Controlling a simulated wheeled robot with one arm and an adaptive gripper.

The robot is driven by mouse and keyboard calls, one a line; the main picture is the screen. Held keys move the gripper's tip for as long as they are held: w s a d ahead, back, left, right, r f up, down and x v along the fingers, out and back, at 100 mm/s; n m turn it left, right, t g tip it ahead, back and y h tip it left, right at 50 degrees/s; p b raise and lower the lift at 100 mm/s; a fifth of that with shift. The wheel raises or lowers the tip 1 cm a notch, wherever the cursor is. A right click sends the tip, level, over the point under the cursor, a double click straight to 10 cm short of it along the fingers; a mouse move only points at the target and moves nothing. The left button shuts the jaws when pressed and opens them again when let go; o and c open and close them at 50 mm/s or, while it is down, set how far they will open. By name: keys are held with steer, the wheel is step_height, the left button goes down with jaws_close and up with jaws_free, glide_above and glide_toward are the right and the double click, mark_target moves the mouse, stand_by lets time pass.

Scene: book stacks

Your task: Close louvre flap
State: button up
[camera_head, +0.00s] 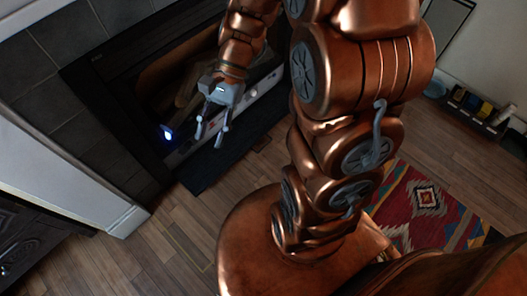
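A black-framed unit like a fireplace (93,104) is set in the grey tiled wall at the upper left. Log-like brown shapes show inside it. A pale strip with small round marks (268,84) runs along its lower front. A flat dark panel (207,177) juts out low in front of it, over the floor; I cannot tell for certain whether this is the louvre flap. My gripper (209,138) is open, with two grey fingers apart and nothing visible between them. It is in front of the unit's lower part, above the dark panel in the picture. I cannot tell whether it touches anything.
A small blue-white light (167,134) glows at the unit's lower left. A white wall edge (70,185) stands at the left. A patterned rug (427,200) and a low shelf with small items (478,108) are at the right. Bare wooden floor (170,235) lies between.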

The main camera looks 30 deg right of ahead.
steer(key=w+d+f+m+t+y+b, duration=0.4)
steer(key=w+f+m+b, duration=0.5)
steer(key=f, duration=0.5)
steer(key=w+d+f+m+t+y+b, duration=0.4)
steer(key=w+f+m+b, duration=0.25)
steer(key=w+f, duration=0.55)
steer(key=m+t+h+b, duration=0.5)
steer(key=m+t+b, duration=0.6)
steer(key=m, duration=0.5)
glide_above(264, 147)
steer(key=s+a, duration=0.2)
steer(key=a, duration=0.5)
step_height(264, 147, down, 31)
steer(key=s+d+f+m+t+h+b, duration=0.1)
steer(key=d+f+m+h+b, duration=0.1)
steer(key=f, duration=0.4)
steer(key=s+d+f+m+t+h+b, duration=0.1)
steer(key=s+d+f+m+h, duration=0.1)
steer(key=f, duration=0.4)
steer(key=s+d+f+m+t+h+b, duration=0.1)
steer(key=s+d+f+m+h+b, duration=0.1)
steer(key=f, duration=0.5)
steer(key=shift+s+d+m+h+b, duration=0.15)
steer(key=shift+d+m+h+b, duration=0.3)
steer(key=shift+d+m, duration=1.05)
steer(key=shift+x, duration=3.8)
steer(key=shift+a, duration=0.1)
steer(key=shift+c, duration=0.2)
jaws_close()
